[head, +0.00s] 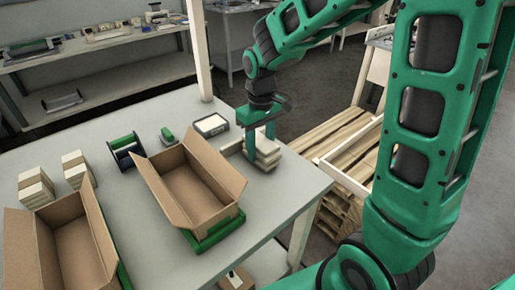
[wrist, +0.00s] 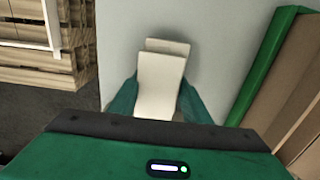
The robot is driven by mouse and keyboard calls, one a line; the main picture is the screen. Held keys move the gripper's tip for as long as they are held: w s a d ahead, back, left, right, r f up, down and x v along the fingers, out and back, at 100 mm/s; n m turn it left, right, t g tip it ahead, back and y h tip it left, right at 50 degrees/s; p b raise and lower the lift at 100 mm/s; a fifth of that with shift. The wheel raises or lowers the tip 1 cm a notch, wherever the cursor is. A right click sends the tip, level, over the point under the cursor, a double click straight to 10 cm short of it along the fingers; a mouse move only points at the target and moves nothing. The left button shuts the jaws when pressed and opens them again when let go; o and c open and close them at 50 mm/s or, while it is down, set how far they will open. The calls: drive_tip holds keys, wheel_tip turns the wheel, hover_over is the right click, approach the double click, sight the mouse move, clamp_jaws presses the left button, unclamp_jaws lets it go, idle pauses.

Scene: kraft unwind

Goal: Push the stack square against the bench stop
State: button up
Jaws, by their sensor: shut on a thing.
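The stack (head: 266,157) of pale cream blocks stands near the far right edge of the grey bench (head: 283,189). My gripper (head: 260,142) points down over it, with its green fingers on either side. In the wrist view the stack (wrist: 160,85) sits between the two fingers, and my gripper (wrist: 155,100) is shut on it. A lower pale layer sticks out past the top one, so the layers are not in line. A pale piece also shows left of the fingers in the head view; I cannot tell whether it is the bench stop.
An open cardboard box (head: 187,187) on a green base stands left of the stack. A second open box (head: 75,245) is at the front left. A white-topped tray (head: 210,125), a green tape dispenser (head: 125,150) and small block stacks (head: 35,187) are on the bench. Pallets (head: 340,150) stand beyond its right edge.

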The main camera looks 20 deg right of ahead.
sight(257, 139)
drive_tip(key=shift+w+a, duration=0.2)
drive_tip(key=shift+w, duration=0.3)
drive_tip(key=shift+w+a, duration=0.15)
drive_tip(key=shift+w, duration=0.35)
idle(1.8)
drive_tip(key=shift+s+d, duration=0.1)
drive_tip(key=shift+s, duration=0.15)
idle(0.4)
drive_tip(key=o, duration=1.2)
drive_tip(key=shift+f, duration=0.1)
wheel_tip(257, 139, up, 11)
drive_tip(key=shift+f, duration=0.1)
drive_tip(key=s+d+m, duration=0.4)
drive_tip(key=s+d, duration=0.6)
drive_tip(key=d, duration=0.1)
drive_tip(key=s+d+f+m, duration=0.2)
drive_tip(key=s+d+m, duration=0.1)
drive_tip(key=s, duration=0.5)
drive_tip(key=s+d+f+m, duration=0.2)
drive_tip(key=s+d+m, duration=0.1)
drive_tip(key=s, duration=0.4)
drive_tip(key=shift+s+d+f, duration=0.25)
drive_tip(key=shift+s, duration=0.15)
